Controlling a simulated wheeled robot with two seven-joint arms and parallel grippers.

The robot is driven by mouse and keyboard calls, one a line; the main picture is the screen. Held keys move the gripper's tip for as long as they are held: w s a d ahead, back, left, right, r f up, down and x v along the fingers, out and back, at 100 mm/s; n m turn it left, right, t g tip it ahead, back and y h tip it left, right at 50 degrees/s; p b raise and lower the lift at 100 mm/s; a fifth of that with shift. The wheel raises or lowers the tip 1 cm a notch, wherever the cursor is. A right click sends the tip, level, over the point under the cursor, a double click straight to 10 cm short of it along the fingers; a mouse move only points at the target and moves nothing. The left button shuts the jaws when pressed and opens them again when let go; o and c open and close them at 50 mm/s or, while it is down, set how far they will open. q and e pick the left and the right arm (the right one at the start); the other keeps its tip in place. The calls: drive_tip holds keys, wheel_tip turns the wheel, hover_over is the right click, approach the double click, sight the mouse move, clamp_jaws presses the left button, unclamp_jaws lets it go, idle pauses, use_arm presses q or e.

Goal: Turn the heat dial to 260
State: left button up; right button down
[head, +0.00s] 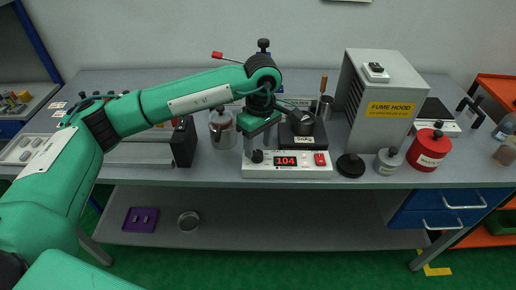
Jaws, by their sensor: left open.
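The heat dial (257,156) is a small black knob at the left end of the front panel of a white soldering station (310,173). The station's red display (285,161) reads 104, and a red switch (320,159) sits to its right. My left gripper (257,143) points down just above and around the dial, open. Whether its fingers touch the knob cannot be told. The arm covers part of the bench behind the station. My right gripper is not in view.
A grey fume hood (383,95) stands at the back right. A black round piece (350,165), a grey container (388,161) and a red waste can (429,148) stand to the station's right. A glass jar (221,130) stands to its left. The front bench edge is mostly clear.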

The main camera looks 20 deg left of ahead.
sight(260, 151)
use_arm(q)
wheel_tip(260, 151, up, 12)
drive_tip(key=b, duration=0.1)
drive_tip(key=shift+w+d+f, duration=0.15)
drive_tip(key=shift+w+f, duration=0.1)
drive_tip(key=shift+w, duration=0.05)
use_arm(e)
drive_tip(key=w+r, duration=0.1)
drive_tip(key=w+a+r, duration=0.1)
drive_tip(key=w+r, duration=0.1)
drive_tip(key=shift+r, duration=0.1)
